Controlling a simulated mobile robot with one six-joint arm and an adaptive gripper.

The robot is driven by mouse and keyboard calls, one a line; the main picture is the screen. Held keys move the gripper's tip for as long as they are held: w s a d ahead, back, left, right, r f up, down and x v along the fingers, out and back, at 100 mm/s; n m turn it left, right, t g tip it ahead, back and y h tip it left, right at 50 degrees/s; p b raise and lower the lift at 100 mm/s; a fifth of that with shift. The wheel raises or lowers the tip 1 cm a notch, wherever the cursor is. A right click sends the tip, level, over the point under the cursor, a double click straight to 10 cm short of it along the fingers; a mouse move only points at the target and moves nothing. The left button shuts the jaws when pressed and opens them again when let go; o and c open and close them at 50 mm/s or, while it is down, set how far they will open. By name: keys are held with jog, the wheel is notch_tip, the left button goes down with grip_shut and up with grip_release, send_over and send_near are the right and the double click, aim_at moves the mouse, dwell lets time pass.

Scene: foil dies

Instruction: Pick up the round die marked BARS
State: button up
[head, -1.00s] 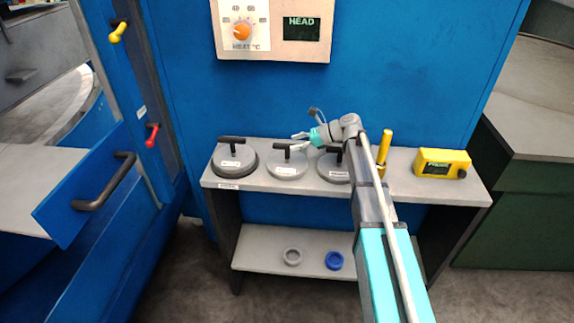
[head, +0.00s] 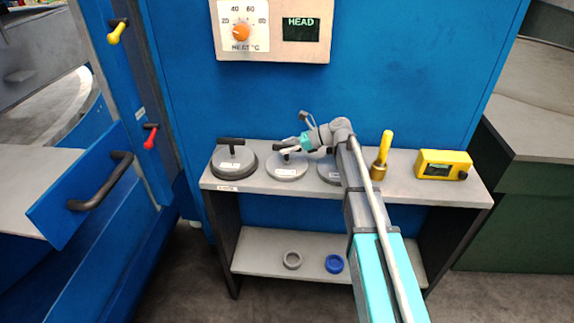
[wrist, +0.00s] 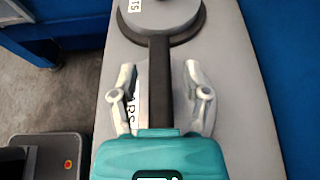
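The round die marked BARS (head: 287,172) is the middle one of three grey round dies on the shelf top in the head view. In the wrist view its label (wrist: 140,100) reads "ARS", the rest being covered. Its black bar handle (wrist: 160,90) runs between the two fingers. My gripper (head: 292,147) is at this die, and in the wrist view it (wrist: 160,82) is open, with one finger on each side of the handle and a gap to both. Much of the die is hidden under my gripper.
A larger die (head: 234,160) stands to the left, and also shows in the wrist view (wrist: 160,15). A third die (head: 328,173) is partly behind my arm. A yellow-handled tool (head: 384,155) and a yellow box (head: 443,164) stand right. Two rings lie on the lower shelf (head: 260,246).

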grip_shut()
jog(key=shift+r, duration=0.2)
dwell(0.3)
notch_tip(320, 180, up, 3)
jog(key=p, duration=0.3)
jog(key=shift+r, duration=0.1)
jog(key=s+d+r+p, duration=0.2)
jog(key=s+r+p, duration=0.7)
jog(key=s, duration=0.4)
jog(key=shift+s+d+r+p, duration=0.15)
jog(key=shift+s+r+p, duration=0.1)
jog(key=shift+s+p, duration=0.2)
